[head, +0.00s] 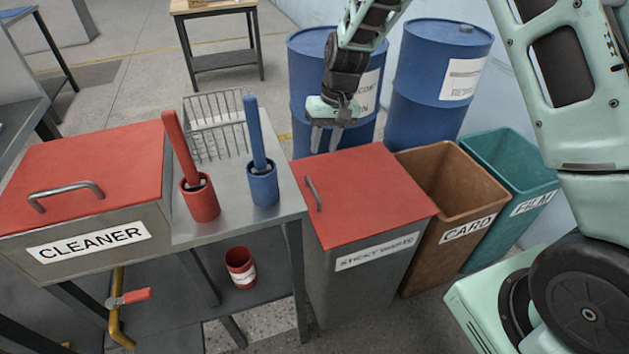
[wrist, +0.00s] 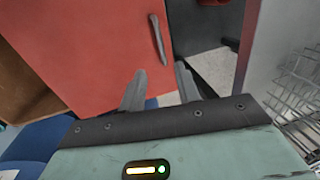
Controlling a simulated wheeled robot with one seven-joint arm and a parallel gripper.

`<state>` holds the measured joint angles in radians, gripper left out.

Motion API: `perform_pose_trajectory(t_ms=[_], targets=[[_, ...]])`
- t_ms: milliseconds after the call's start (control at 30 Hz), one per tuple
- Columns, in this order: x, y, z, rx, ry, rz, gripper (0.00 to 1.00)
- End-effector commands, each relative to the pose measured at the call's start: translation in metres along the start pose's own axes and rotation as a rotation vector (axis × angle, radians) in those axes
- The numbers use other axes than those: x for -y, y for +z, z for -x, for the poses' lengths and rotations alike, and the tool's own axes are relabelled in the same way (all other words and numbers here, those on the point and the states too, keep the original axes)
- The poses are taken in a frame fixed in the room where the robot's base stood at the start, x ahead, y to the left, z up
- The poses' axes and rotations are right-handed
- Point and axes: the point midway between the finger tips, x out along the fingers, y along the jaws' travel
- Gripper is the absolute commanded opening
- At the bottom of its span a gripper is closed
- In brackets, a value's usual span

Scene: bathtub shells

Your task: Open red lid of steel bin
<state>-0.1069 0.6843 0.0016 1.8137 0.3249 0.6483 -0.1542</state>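The steel bin (head: 358,278), labelled as sticky waste, stands beside the steel bench. Its flat red lid (head: 372,200) lies shut on top, with a grey bar handle (head: 312,193) along its left edge. The lid (wrist: 95,45) and handle (wrist: 158,39) also show in the wrist view, the handle beyond the fingertips. My gripper (head: 326,140) hangs fingers-down by the lid's far left corner, behind the handle and apart from it. Its two fingers (wrist: 160,80) are spread with nothing between them.
The bench holds a cleaner tank (head: 92,240) with its own red lid, red (head: 200,200) and blue (head: 263,187) brush pots and a wire rack (head: 215,125). Blue drums (head: 437,75) stand behind. Open brown card (head: 455,195) and teal film (head: 520,180) bins stand right.

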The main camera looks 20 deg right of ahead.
Motion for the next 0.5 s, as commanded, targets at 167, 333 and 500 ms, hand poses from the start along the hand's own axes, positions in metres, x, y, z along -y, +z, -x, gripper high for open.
perform_pose_trajectory(t_ms=[167, 333, 500], targets=[[0.000, 0.001, -0.040, 0.005, 0.001, 0.000, 0.33], [0.000, 0.001, -0.075, 0.004, 0.001, 0.001, 0.33], [0.000, 0.001, -0.104, 0.003, 0.000, 0.000, 0.33]])
